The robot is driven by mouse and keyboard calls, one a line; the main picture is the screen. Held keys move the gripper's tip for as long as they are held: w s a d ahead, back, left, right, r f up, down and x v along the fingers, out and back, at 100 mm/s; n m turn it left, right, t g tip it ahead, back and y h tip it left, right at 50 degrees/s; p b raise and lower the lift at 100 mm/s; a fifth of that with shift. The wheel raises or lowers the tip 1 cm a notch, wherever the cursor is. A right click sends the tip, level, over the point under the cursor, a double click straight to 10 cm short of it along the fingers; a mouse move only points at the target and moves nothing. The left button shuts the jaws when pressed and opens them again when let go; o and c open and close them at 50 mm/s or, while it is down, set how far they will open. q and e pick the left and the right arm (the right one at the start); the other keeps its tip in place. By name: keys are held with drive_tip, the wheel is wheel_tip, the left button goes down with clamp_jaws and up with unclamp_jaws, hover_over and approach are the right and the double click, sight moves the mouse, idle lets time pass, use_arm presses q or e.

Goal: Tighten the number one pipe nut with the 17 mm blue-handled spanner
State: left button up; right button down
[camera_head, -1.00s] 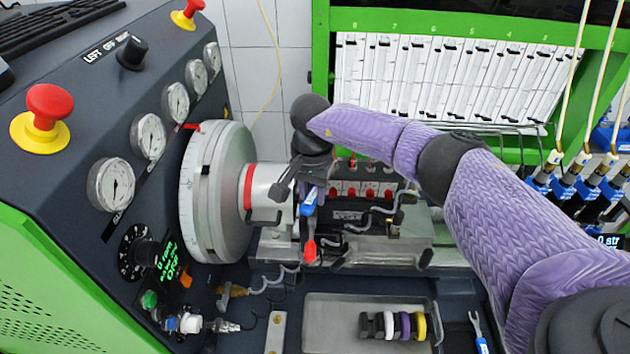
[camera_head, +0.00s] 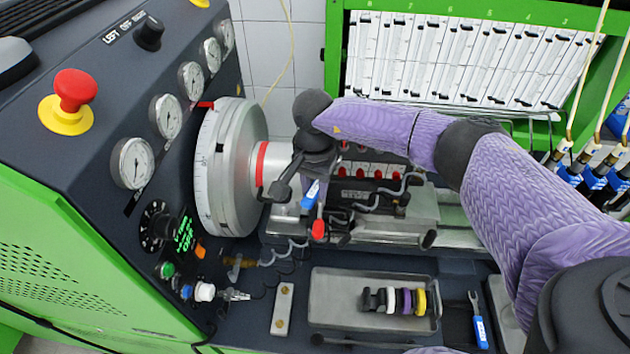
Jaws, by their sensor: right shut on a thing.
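My right gripper (camera_head: 301,187) reaches over the pump and is shut on the blue-handled spanner (camera_head: 311,194). Its blue handle shows below the dark wrist, slanting down; the jaw end is hidden, so I cannot tell whether it touches a nut. The pump (camera_head: 372,220) has a row of red fittings and grey bent pipes to the right of the gripper. The number one pipe nut cannot be made out. My left gripper is out of view.
The large graduated wheel (camera_head: 232,170) stands close left of my right gripper. A red-tipped part (camera_head: 318,230) sits just below the handle. A metal tray (camera_head: 335,295) holds several coloured rings. Another blue-handled spanner (camera_head: 479,325) lies right of it.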

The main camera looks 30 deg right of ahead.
drive_tip(key=r+p, duration=0.1)
drive_tip(key=s+a+r+p, duration=0.1)
drive_tip(key=r+p, duration=0.1)
drive_tip(key=a+r+p, duration=0.1)
drive_tip(key=r+p, duration=0.1)
drive_tip(key=shift+s+a, duration=0.15)
drive_tip(key=shift+s, duration=0.25)
